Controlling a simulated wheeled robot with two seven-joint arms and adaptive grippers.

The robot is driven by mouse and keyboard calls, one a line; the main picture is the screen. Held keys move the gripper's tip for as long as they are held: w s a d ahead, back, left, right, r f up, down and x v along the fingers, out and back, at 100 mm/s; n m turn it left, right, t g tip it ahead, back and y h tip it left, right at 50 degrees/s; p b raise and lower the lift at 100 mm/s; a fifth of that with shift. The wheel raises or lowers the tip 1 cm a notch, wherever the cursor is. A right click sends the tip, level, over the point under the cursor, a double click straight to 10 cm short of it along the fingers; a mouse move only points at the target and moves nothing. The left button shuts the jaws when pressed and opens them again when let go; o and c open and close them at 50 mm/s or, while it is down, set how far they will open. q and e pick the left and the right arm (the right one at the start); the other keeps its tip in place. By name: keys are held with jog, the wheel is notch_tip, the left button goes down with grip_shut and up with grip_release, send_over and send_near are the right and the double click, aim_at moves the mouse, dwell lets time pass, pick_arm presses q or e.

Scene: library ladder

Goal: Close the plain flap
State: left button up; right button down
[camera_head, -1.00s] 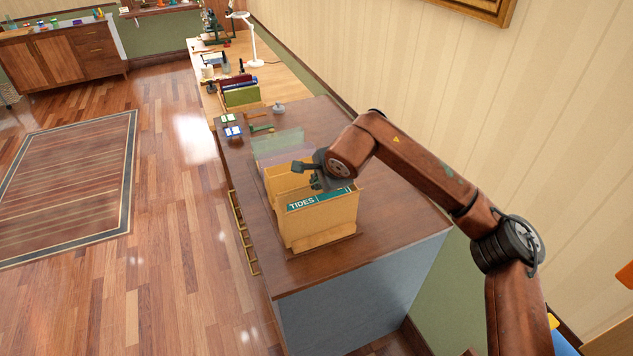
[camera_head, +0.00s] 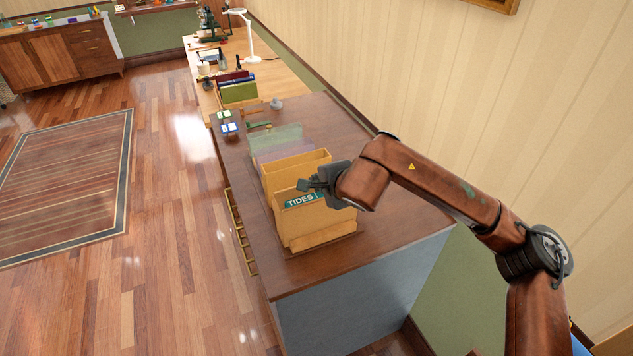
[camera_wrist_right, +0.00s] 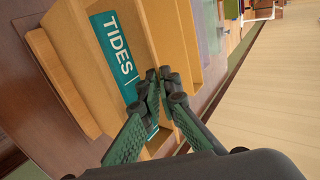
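Two tan file boxes stand upright one behind the other on the dark wooden cabinet top. The front box (camera_head: 312,224) carries a teal label reading TIDES (camera_head: 299,200), which also shows in the wrist view (camera_wrist_right: 117,55). The rear box (camera_head: 285,177) shows no label. I cannot tell for sure which panel is the plain flap. My right gripper (camera_head: 306,184) is over the top of the front box, partly covering its label and right side. In the wrist view its fingertips (camera_wrist_right: 161,76) are together, with nothing clearly between them, near the front box's top edge. My left gripper is out of view.
Translucent green and purplish dividers (camera_head: 277,140) stand behind the boxes. Small blue and green items (camera_head: 228,122) lie farther back on the cabinet top (camera_head: 390,225). A desk with a white lamp (camera_head: 247,35) is beyond. The wall is close on the right.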

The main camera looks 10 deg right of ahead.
jog(key=c, duration=2.2)
grip_release()
